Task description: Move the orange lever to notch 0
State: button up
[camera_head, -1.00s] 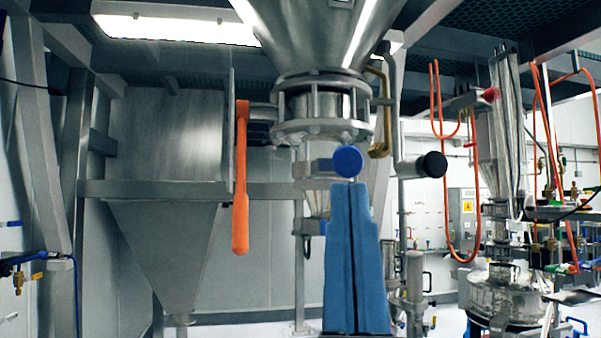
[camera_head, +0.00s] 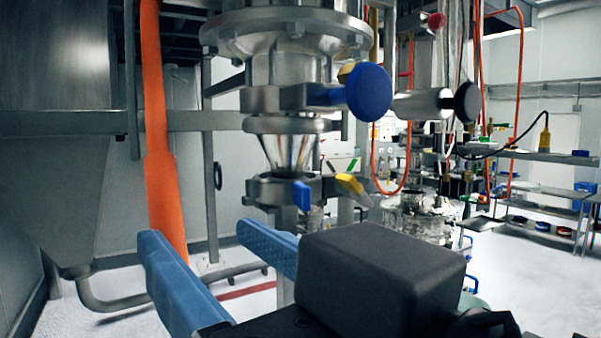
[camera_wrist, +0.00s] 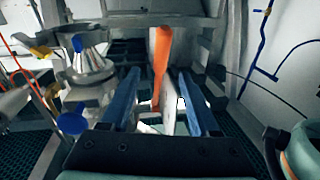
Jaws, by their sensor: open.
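The orange lever (camera_head: 163,190) hangs down at the left of the head view, its thicker grip end low. Its lower end shows just right of the tip of my left blue finger, partly hidden behind that finger. In the wrist view the orange lever (camera_wrist: 160,62) stands between my two blue fingers. My gripper (camera_head: 198,236) is open, also seen in the wrist view (camera_wrist: 158,75), with its fingers pointing toward the lever. No contact can be made out. Notch marks are not visible.
A steel valve column with a blue round knob (camera_head: 369,92) and a black knob (camera_head: 467,102) stands right of the lever. A blue handle (camera_head: 301,196) and a yellow handle (camera_head: 352,188) sit lower on it. A grey hopper (camera_head: 50,190) is at left.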

aim_at(157, 209)
jog(key=x, duration=0.8)
jog(key=f+x, duration=0.1)
jog(key=x, duration=0.3)
jog(key=shift+w+a, duration=0.2)
jog(key=shift+a, duration=0.15)
jog(key=shift+r, duration=0.1)
jog(key=shift+s, duration=0.1)
grip_shut()
dwell(0.8)
